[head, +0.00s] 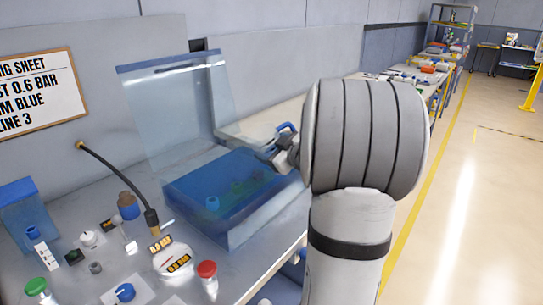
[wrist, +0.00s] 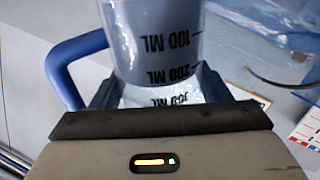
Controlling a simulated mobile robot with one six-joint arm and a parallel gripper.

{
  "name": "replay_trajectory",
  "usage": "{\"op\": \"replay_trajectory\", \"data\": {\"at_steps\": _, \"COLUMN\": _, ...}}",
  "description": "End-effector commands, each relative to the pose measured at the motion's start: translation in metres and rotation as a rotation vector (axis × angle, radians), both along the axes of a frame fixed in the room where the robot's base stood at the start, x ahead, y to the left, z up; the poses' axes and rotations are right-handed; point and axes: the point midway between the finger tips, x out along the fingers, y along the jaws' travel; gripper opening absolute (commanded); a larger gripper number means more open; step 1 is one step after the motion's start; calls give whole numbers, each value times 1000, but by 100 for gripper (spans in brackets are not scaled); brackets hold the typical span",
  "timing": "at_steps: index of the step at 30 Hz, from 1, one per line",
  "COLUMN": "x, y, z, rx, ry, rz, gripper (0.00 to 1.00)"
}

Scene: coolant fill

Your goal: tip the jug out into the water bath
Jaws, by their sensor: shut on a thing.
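My gripper (head: 284,151) is shut on the clear measuring jug (wrist: 155,40). In the wrist view the jug's mL markings read upside down, and its blue handle (wrist: 65,65) sticks out to the left. In the head view only a small part of the jug shows, with the blue handle (head: 287,127) uppermost; my arm hides the rest. I cannot tell its exact tilt or how much is in it. The water bath (head: 262,218) is a clear tank with blue liquid and several small items in it. Its clear lid (head: 175,110) stands open. My gripper is at the bath's right rear edge.
A black hose (head: 118,178) curves from the wall to the bench left of the bath. The floor at right is clear.

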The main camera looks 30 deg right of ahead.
Motion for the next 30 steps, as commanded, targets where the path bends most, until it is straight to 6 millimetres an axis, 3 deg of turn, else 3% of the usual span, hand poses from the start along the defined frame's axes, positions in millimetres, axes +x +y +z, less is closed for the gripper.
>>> {"op": "replay_trajectory", "data": {"at_steps": 15, "x": -1, "y": -3, "z": 19, "rx": -209, "ry": 51, "rz": 1, "gripper": 32}}
{"op": "replay_trajectory", "data": {"at_steps": 30, "x": -1, "y": -3, "z": 20, "rx": -231, "ry": 60, "rz": 1, "gripper": 32}}
